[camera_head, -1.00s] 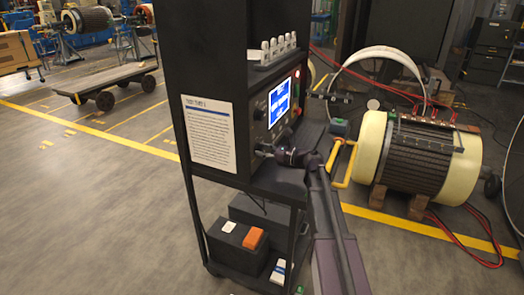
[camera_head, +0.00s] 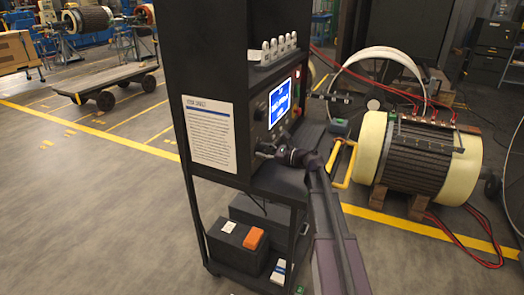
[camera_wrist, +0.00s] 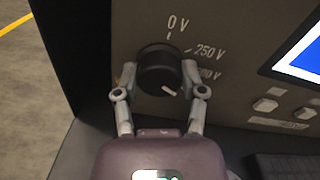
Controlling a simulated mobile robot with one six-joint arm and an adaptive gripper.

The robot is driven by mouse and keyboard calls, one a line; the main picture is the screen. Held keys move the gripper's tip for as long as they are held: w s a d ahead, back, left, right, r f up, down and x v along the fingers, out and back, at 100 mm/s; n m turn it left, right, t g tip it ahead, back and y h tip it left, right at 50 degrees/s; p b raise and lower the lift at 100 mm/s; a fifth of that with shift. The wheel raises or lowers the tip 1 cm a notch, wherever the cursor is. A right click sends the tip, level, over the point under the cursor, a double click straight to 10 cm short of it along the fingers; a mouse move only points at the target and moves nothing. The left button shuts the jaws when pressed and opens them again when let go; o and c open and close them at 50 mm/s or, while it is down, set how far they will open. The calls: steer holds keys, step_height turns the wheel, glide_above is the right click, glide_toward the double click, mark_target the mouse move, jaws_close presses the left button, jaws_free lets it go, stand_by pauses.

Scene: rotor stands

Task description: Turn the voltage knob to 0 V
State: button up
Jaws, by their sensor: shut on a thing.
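The round black voltage knob (camera_wrist: 158,70) sits on the dark front panel in the wrist view. A white pointer mark on it faces down and to the right, away from the 0 V label (camera_wrist: 178,25) at the top. The 250 V label (camera_wrist: 208,52) is at upper right, with another, partly covered label below it. My gripper (camera_wrist: 159,78) has one finger on each side of the knob and is shut on it. In the head view, my gripper (camera_head: 264,151) is at the lower left of the panel, and the knob is mostly hidden there.
A lit blue screen (camera_head: 280,104) is right of the knob, with buttons (camera_wrist: 265,105) below it. The cabinet (camera_head: 213,90) stands on a cart. A large motor (camera_head: 420,157) and a yellow handle (camera_head: 343,163) are to the right. Open floor lies left.

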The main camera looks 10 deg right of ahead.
steer(key=n, duration=1.1)
steer(key=shift+h, duration=0.4)
steer(key=n, duration=0.6)
steer(key=shift+n+t, duration=0.3)
steer(key=n, duration=0.5)
steer(key=shift+d, duration=0.1)
steer(key=o, duration=1.2)
steer(key=shift+n, duration=0.3)
steer(key=shift+c, duration=0.2)
steer(key=shift+v, duration=3.75)
